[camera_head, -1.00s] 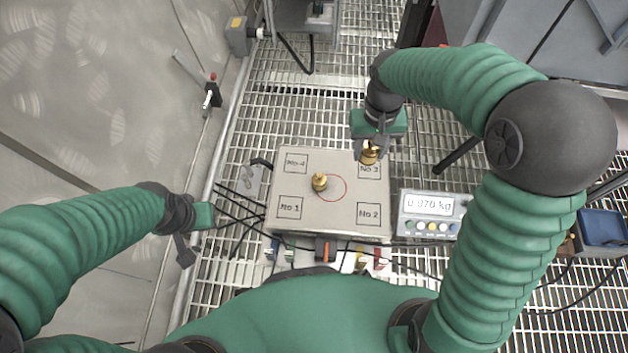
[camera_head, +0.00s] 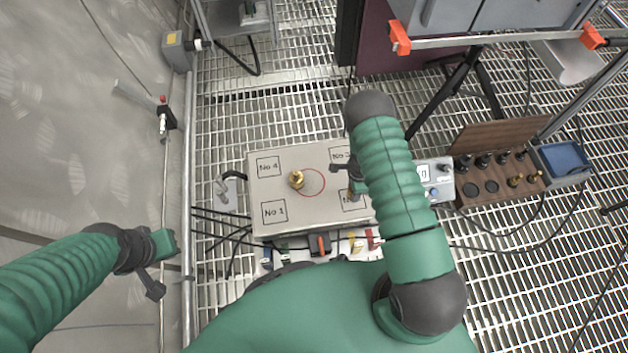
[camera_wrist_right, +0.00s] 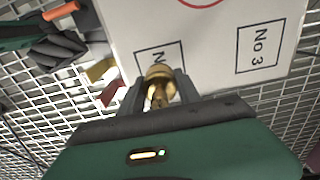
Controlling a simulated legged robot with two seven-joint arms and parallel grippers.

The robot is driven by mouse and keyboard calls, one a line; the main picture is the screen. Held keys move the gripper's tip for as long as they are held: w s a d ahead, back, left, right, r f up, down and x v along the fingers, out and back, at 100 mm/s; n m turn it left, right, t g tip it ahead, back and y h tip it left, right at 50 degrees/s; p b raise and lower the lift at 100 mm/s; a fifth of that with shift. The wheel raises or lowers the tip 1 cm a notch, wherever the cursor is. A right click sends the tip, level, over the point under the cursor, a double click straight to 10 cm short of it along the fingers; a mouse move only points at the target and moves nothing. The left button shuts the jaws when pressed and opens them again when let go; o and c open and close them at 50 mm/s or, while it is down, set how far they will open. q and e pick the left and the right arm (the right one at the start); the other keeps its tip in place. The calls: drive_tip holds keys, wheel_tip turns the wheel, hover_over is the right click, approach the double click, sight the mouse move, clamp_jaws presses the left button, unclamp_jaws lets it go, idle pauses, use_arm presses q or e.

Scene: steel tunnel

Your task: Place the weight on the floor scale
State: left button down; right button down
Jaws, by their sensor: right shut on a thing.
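The floor scale's steel plate (camera_head: 280,216) lies on the grating, with squares No 1 to No 4 and a red circle in the middle. One brass weight (camera_head: 297,180) stands upright on the plate, at the left side of the circle. My right gripper (camera_head: 355,190) is over the plate's right side, by the No 2 square, partly hidden by my arm. In the right wrist view it is shut on another brass weight (camera_wrist_right: 160,84), whose body covers part of a square's label. I cannot tell whether this weight touches the plate.
The scale's display box (camera_head: 436,180) is right of the plate, partly hidden by my arm. A wooden weight rack (camera_head: 500,165) and a blue tray (camera_head: 563,158) are further right. Cables run along the plate's left and front. A pipe (camera_head: 188,200) runs along the left wall.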

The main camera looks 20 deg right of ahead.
drive_tip(key=w+a+b, duration=0.2)
drive_tip(key=w, duration=0.2)
drive_tip(key=w+a+f+b, duration=0.1)
drive_tip(key=w+a+b, duration=0.1)
drive_tip(key=w, duration=0.2)
drive_tip(key=w+a+b, duration=0.2)
drive_tip(key=w, duration=0.1)
drive_tip(key=shift+w+a+f+b, duration=0.25)
drive_tip(key=shift+w+f+b, duration=0.05)
drive_tip(key=shift+w+f, duration=0.1)
wheel_tip(320, 180, down, 4)
drive_tip(key=b, duration=0.3)
drive_tip(key=shift+w+a+r, duration=0.1)
drive_tip(key=shift+r, duration=0.35)
drive_tip(key=c, duration=0.8)
unclamp_jaws()
drive_tip(key=shift+c, duration=0.2)
